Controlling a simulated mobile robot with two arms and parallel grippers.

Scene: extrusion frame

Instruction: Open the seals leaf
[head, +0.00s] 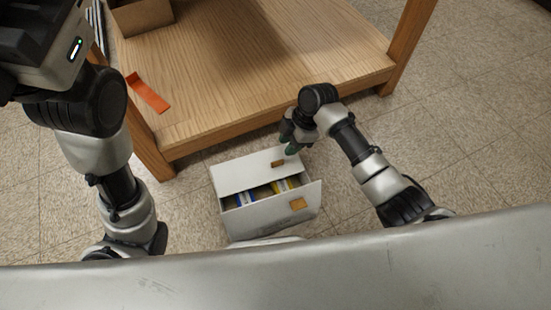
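A white box-like unit (233,180) stands on the floor in front of the wooden table. A small brown tab (278,163) is on its upper white panel, and an orange-brown patch (298,204) is on its front panel. The gap between the panels shows blue, white and yellow contents. I cannot tell which panel is the seals leaf. My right gripper (291,148) points down at the far edge of the unit, just above the brown tab; contact and finger opening are unclear. My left arm rises at the left; its fingers are outside the view.
The wooden table (240,60) has legs close behind the unit. An orange tray-like piece (148,92) lies on it near its left edge, and a cardboard box (140,15) stands at the back left. The tiled floor (450,130) to the right is clear.

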